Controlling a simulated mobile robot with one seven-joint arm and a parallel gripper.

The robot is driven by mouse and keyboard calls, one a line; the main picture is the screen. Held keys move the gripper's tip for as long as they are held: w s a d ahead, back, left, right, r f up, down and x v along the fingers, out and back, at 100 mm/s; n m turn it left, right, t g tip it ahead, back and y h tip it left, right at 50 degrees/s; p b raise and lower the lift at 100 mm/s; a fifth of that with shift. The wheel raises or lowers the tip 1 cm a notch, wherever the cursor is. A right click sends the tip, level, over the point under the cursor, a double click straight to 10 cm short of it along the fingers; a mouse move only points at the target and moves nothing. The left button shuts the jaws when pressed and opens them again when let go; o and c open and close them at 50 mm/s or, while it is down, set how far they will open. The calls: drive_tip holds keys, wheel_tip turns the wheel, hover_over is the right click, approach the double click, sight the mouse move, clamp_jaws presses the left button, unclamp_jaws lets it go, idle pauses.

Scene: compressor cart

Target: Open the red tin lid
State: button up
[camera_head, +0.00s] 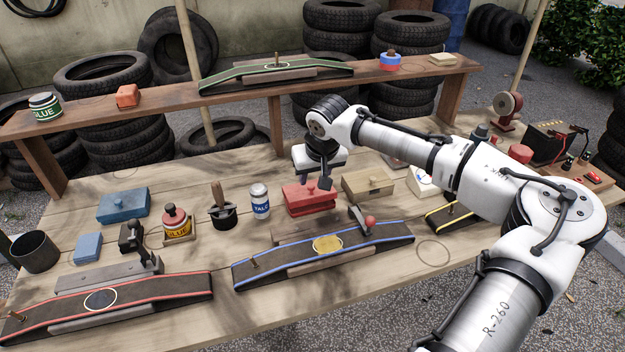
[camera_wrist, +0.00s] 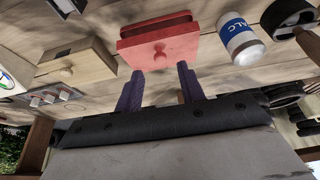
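The red tin (camera_head: 312,208) sits on the workbench in the middle of the head view, partly behind my gripper. In the wrist view the red tin (camera_wrist: 158,46) is at the top centre, with a small red knob on the face toward me. A dark gap shows between that face and a red strip beyond it; I cannot tell how far the lid stands open. My gripper (camera_head: 322,182) is over the tin in the head view. In the wrist view my gripper (camera_wrist: 160,68) has its two dark fingers apart, just short of the tin, with nothing between them.
A talc can (camera_head: 260,201) stands left of the tin, and a wooden box (camera_head: 368,185) with a knob stands right. A blue-edged strip (camera_head: 325,248) with a red-knobbed lever (camera_head: 370,222) lies in front. A raised shelf (camera_head: 240,103) runs behind.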

sight(312, 186)
drive_tip(key=shift+x, duration=2)
drive_tip(key=shift+c, duration=0.5)
clamp_jaws()
